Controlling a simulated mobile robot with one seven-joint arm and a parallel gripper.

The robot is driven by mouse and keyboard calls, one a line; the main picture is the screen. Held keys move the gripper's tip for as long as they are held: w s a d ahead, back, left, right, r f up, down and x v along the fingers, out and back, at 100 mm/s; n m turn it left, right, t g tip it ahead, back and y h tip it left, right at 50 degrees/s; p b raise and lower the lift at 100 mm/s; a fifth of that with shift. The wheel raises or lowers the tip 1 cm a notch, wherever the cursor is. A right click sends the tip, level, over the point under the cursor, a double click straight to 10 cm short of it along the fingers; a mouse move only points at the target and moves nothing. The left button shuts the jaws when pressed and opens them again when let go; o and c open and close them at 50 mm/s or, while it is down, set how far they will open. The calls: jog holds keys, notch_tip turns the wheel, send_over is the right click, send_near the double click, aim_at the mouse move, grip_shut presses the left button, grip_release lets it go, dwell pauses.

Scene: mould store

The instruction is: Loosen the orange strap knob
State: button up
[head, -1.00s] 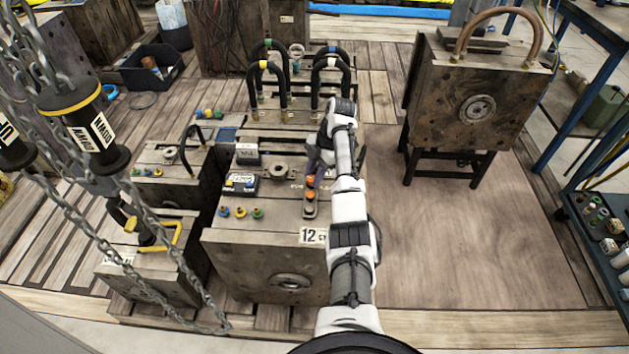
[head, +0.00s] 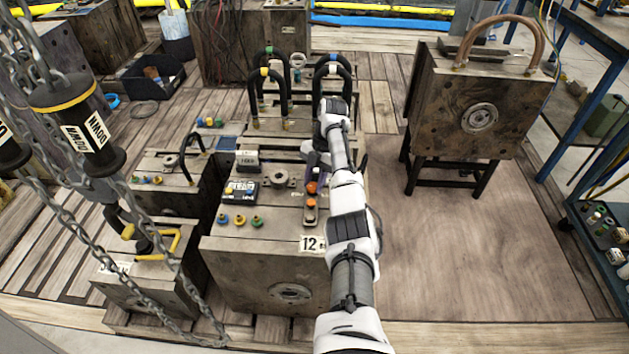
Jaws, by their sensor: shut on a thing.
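The orange strap knob (head: 311,187) stands on a narrow metal strap at the right of the mould block marked 12 (head: 250,262). A second, lighter orange piece (head: 311,203) sits just in front of it on the same strap. My gripper (head: 314,178) comes down at the knob from behind. It is shut on the knob; my wrist and fingers partly hide the contact. My forearm covers the block's right edge.
Several coloured knobs (head: 240,220) and a small dark box (head: 239,191) lie on the block's top. Tall hose loops (head: 282,95) rise behind. Chains hang at left. A mould on a stand (head: 480,105) is at right, beyond clear floor (head: 460,255).

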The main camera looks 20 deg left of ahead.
jog(key=shift+s+f, duration=0.1)
jog(key=shift+s, duration=0.05)
jog(key=o, duration=1)
jog(key=shift+b+v, duration=0.65)
jog(key=shift+v, duration=6.35)
jog(key=shift+f, duration=0.1)
